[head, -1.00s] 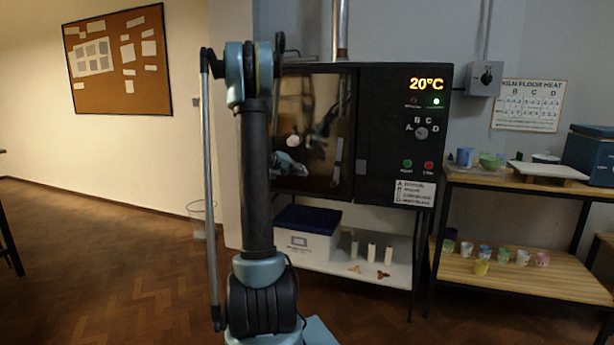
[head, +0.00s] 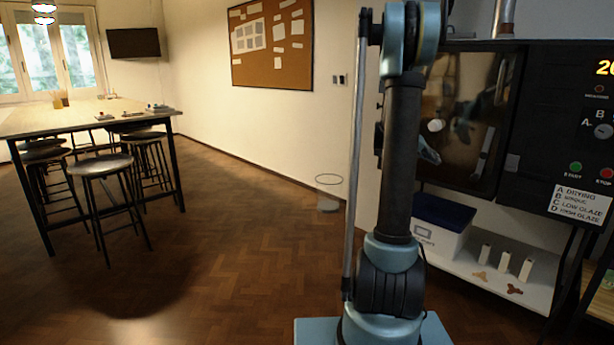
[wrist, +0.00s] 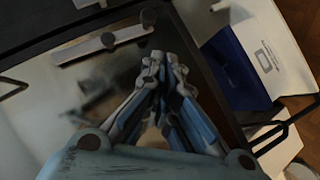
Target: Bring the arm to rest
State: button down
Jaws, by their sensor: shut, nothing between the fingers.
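My arm stands upright at the right of the head view, in front of the kiln (head: 545,110). My gripper (wrist: 165,62) shows in the wrist view with its fingertips together and nothing between them. Behind it in the wrist view are the kiln's dark glossy door and a pale metal handle (wrist: 103,44). The gripper itself is hidden in the head view, apart from what may be its reflection in the kiln door (head: 465,105).
A shelf under the kiln (head: 535,293) holds a white box with a blue lid (head: 437,228) and several small posts. A clear bin (head: 328,195) stands by the wall. A high table (head: 95,118) with stools is at left. The floor (head: 220,260) between is open.

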jog(key=s+a+f+n+y, duration=0.25)
jog(key=s+a+y, duration=0.35)
jog(key=s+a, duration=1.25)
jog(key=s+a+f+n+y, duration=0.1)
jog(key=s+a+f+y, duration=0.2)
jog(key=s+a+f, duration=0.3)
jog(key=s+a+f+n+y, duration=0.1)
jog(key=s+a+f+y, duration=0.2)
jog(key=s+a+f, duration=0.3)
jog(key=s+a, duration=0.5)
jog(key=s, duration=0.4)
jog(key=shift+f, duration=0.15)
jog(key=shift+w+f, duration=0.2)
jog(key=shift+w, duration=0.25)
jog(key=c, duration=2.4)
grip_release()
